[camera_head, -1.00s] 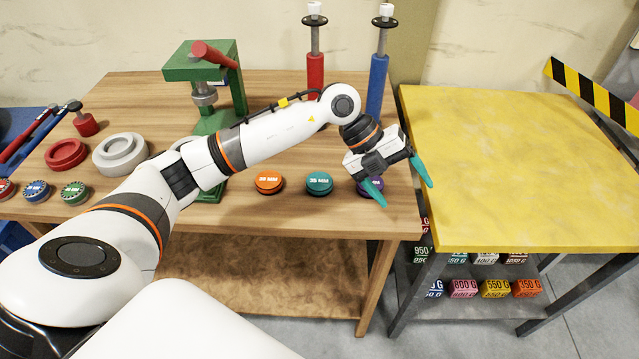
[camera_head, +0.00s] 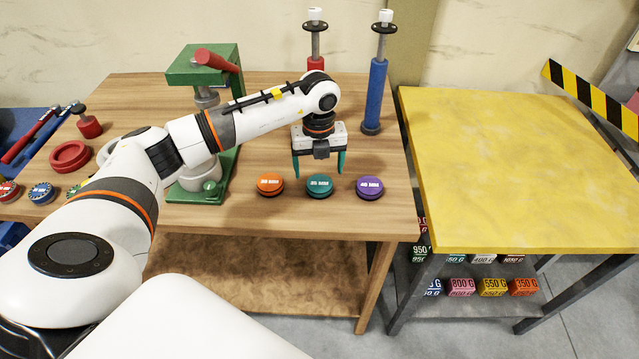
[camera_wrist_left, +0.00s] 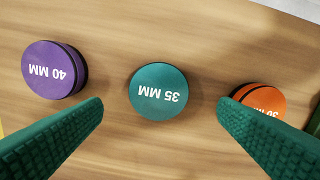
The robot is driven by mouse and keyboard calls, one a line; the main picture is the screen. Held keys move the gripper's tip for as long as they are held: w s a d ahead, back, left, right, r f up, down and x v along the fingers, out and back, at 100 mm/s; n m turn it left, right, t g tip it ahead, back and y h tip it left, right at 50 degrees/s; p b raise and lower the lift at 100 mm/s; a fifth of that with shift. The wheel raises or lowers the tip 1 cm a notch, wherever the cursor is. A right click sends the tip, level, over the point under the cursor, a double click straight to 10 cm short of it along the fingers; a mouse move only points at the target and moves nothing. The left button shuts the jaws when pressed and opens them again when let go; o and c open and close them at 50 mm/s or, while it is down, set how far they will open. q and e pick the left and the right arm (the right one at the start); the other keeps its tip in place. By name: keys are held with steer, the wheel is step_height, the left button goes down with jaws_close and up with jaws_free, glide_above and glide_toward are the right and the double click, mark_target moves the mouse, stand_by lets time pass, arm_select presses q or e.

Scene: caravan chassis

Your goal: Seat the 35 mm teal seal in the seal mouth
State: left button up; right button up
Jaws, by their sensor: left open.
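The teal 35 mm seal (camera_head: 319,185) lies flat on the wooden bench, between the orange seal (camera_head: 270,185) and the purple 40 mm seal (camera_head: 370,187). My left gripper (camera_head: 319,168) points down, open and empty, just above and behind the teal seal. In the left wrist view the teal seal (camera_wrist_left: 158,91) sits centred ahead of the gap between the green fingers (camera_wrist_left: 160,108), apart from them. A pale grey round part (camera_head: 203,177) stands on the green press base; I cannot tell whether it is the seal mouth. My right gripper is out of view.
The green press (camera_head: 205,72) stands left of the gripper, partly behind my arm. A blue cylinder (camera_head: 376,95) and a red one (camera_head: 315,66) stand at the back. A red ring (camera_head: 70,157) lies at left. The yellow table (camera_head: 520,165) is clear.

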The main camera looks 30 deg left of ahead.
mark_target(319, 183)
arm_select(q)
step_height(319, 183, down, 4)
steer(key=shift+d+r+p, duration=0.1)
steer(key=shift+r+p, duration=0.05)
steer(key=shift+p, duration=0.55)
steer(key=shift+f, duration=0.4)
steer(key=shift+c, duration=0.4)
steer(key=c, duration=1)
